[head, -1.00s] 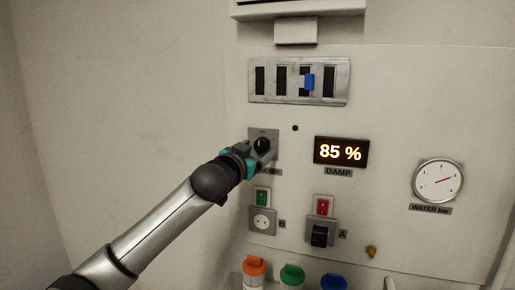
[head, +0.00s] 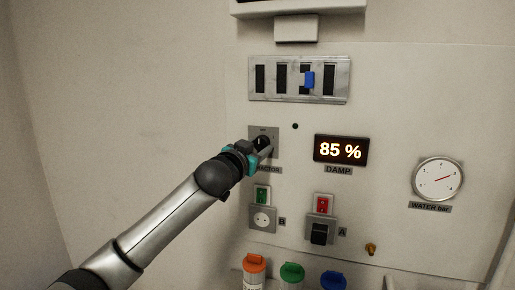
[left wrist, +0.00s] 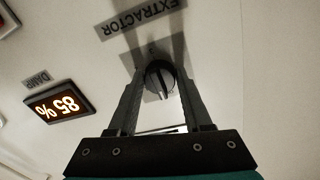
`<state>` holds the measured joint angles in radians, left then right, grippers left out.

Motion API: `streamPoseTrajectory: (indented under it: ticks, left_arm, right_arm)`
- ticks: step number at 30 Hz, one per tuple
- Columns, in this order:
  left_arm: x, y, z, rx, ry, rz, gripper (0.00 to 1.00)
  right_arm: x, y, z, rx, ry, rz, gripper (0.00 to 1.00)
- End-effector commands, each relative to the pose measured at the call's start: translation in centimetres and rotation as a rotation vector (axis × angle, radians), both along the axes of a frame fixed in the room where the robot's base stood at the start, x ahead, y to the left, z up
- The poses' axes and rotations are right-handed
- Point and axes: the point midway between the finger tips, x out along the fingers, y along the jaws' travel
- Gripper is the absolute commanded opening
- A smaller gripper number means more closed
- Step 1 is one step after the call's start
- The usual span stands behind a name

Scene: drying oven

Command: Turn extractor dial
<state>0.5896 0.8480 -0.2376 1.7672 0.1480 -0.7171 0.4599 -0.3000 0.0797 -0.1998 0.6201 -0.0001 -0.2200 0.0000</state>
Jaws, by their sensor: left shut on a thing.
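The extractor dial (head: 264,141) is a round black knob on a grey plate on the wall panel. In the left wrist view the dial (left wrist: 159,79) sits between my two fingers, under the upside-down EXTRACTOR label (left wrist: 141,16). My left gripper (head: 263,149) is shut on the dial, reaching it from the lower left in the head view. The gripper (left wrist: 160,86) hides part of the dial plate and label in the head view. My right gripper is not in view.
The damp display (head: 341,150) reads 85 % to the right. A slotted plate with a blue slider (head: 309,79) is above. Below are socket B (head: 263,218), switch A (head: 320,232) and several capped bottles. The wall to the left is bare.

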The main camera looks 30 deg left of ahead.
Motion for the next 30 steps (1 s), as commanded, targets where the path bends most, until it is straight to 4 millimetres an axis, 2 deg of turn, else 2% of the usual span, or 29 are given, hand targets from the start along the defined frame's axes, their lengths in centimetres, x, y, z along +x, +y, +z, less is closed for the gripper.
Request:
streamPoseTrajectory:
  ticks: [1,6,17,23,30]
  left_arm:
    - [0.0,0.0,0.0,0.000,0.000,0.000,0.19]
    - [0.0,0.0,0.0,0.000,0.000,0.000,0.00]
    - [0.0,0.0,0.2,0.043,0.011,0.000,0.00]
    - [0.0,0.1,0.4,0.151,0.039,-0.001,0.00]
    - [0.0,0.1,0.6,0.355,0.088,-0.001,0.00]
  right_arm:
    - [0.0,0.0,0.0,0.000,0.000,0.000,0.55]
    - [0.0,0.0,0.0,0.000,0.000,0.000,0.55]
    - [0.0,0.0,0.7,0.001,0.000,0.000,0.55]
    - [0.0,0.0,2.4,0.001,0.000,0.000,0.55]
    - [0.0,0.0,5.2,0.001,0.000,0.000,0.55]
